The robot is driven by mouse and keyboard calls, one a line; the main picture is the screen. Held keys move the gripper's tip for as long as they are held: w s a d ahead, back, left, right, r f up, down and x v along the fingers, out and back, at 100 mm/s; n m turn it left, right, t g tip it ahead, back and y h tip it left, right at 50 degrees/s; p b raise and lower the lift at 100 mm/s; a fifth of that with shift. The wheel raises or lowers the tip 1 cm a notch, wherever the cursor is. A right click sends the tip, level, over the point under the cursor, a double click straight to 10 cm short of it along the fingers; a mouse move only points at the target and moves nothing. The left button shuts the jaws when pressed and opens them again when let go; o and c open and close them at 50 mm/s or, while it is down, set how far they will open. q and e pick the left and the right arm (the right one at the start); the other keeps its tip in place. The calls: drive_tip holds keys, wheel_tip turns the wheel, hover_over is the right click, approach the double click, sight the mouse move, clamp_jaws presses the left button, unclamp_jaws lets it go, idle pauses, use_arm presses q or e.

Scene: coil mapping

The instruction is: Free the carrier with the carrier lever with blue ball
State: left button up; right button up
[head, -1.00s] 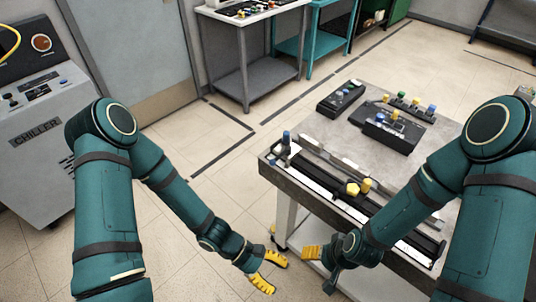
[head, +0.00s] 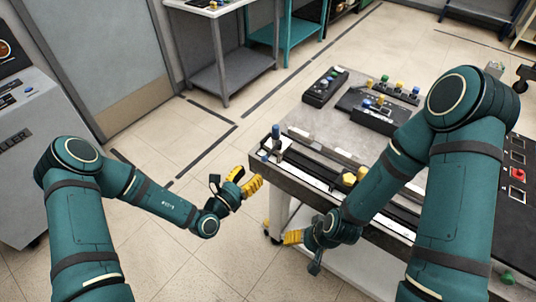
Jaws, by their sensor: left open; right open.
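A blue-topped lever (head: 276,132) stands upright at the left end of a long dark rail (head: 318,173) along the table's near edge. A small white block sits beside its base; I cannot tell which part is the carrier. A yellow knob (head: 349,180) and a second yellow piece stand further right on the rail. My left gripper (head: 244,181) is open and empty, left of the table edge, below and left of the blue-topped lever. My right gripper (head: 301,250) is open and empty in front of the table, below the rail.
The grey table (head: 330,118) carries a black box with several coloured knobs (head: 370,112) and a small black control box (head: 325,87) at the back. A panel with a red button (head: 519,173) is at the right. A chiller cabinet (head: 28,160) stands left. The floor between is clear.

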sight(265, 158)
use_arm(q)
drive_tip(key=b+x, duration=0.1)
drive_tip(key=x, duration=0.9)
drive_tip(key=shift+w+d, duration=0.1)
drive_tip(key=shift+w, duration=0.05)
clamp_jaws()
